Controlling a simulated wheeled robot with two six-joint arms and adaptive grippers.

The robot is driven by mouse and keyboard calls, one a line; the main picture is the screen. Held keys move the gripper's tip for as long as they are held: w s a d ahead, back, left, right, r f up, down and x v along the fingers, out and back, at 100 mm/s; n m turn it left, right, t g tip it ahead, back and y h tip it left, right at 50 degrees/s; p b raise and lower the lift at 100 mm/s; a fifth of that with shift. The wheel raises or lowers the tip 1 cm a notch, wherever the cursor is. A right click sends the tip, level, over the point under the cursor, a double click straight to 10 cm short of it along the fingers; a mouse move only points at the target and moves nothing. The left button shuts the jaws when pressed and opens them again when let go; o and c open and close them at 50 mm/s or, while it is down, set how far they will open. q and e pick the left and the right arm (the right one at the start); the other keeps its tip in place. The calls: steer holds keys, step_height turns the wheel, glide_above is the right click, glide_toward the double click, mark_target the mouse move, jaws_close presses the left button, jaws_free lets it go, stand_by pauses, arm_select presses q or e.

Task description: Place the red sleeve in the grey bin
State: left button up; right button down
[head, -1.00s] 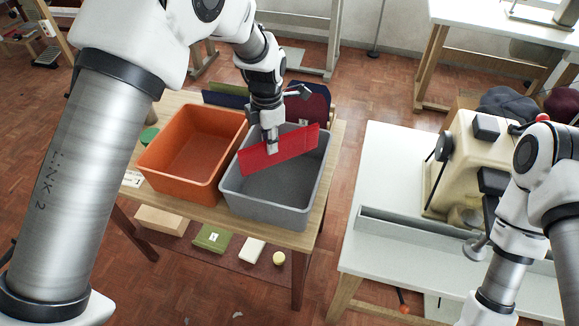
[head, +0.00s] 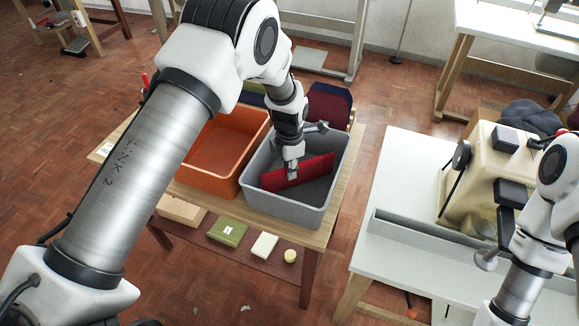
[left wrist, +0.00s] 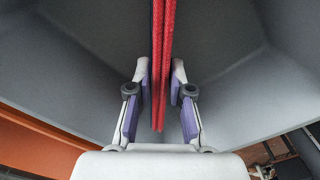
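The red sleeve (head: 318,168) is a flat, folded red panel. It stands on edge inside the grey bin (head: 290,213), slanting across it below the rim. My left gripper (head: 292,172) reaches down into the bin around the sleeve's upper edge. In the left wrist view the sleeve (left wrist: 160,75) runs between the two fingers (left wrist: 161,88), with a narrow grey gap on each side, so the fingers look slightly open and apart from it. Whether its lower edge touches the bin floor is hidden.
An orange bin (head: 207,165) stands left of the grey bin on the wooden table (head: 328,215). Dark panels (head: 330,103) stand behind. A lower shelf holds a green box (head: 227,232) and a yellow ball (head: 290,256). A white table (head: 385,225) with a cream machine (head: 475,185) is right.

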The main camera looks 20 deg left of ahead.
arm_select(q)
steer(key=shift+o, duration=0.7)
steer(key=shift+w, duration=0.1)
steer(key=shift+r, duration=0.15)
steer(key=shift+r, duration=0.25)
step_height(320, 180, up, 12)
steer(key=b, duration=0.1)
steer(key=shift+f+b, duration=0.2)
steer(key=shift+b, duration=0.1)
